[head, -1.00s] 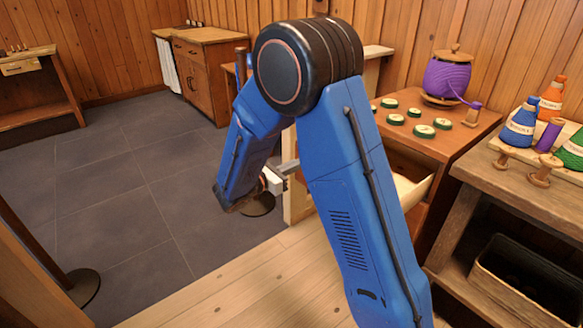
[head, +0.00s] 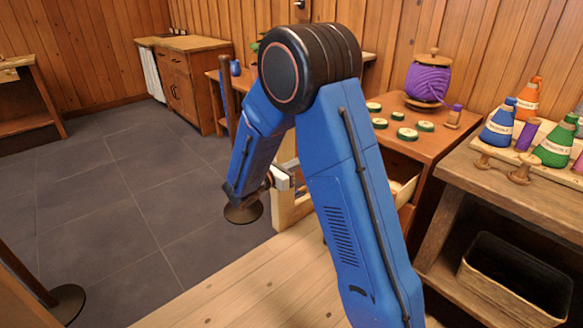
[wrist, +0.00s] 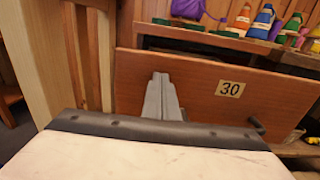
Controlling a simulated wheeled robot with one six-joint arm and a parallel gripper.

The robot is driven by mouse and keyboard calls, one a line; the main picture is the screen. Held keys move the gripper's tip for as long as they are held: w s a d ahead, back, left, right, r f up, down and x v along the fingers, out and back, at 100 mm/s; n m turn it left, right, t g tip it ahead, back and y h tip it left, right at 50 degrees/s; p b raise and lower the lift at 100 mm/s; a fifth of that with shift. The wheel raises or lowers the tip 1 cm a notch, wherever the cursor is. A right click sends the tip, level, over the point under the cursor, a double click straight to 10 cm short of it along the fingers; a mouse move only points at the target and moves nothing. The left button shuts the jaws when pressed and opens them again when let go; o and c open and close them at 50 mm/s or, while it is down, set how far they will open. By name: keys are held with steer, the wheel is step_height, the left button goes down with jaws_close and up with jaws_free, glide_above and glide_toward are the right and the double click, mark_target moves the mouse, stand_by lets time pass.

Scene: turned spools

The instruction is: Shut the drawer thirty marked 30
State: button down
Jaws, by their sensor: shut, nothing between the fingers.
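The drawer marked 30 (wrist: 190,88) has a flat reddish-brown wooden front with a pale number plate; it fills the middle of the wrist view. A small dark handle (wrist: 256,125) shows low on the front's right side. In the head view part of the open drawer (head: 406,189) shows pulled out from its cabinet, mostly hidden behind my arm. My gripper (wrist: 162,97) is shut and empty, its grey fingers pointing at the front, left of the number plate. I cannot tell whether the fingertips touch it. In the head view my gripper (head: 290,173) is partly hidden by my arm.
The cabinet top (head: 450,112) holds green-rimmed discs and a purple yarn pot (head: 427,80). A bench at right carries coloured cones, with a dark bin (head: 515,280) below. A pale wooden post (wrist: 40,60) stands left of the drawer front. Grey floor at left is mostly open.

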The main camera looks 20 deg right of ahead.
steer(key=x, duration=2)
steer(key=shift+w+d+r, duration=0.1)
steer(key=shift+d, duration=0.05)
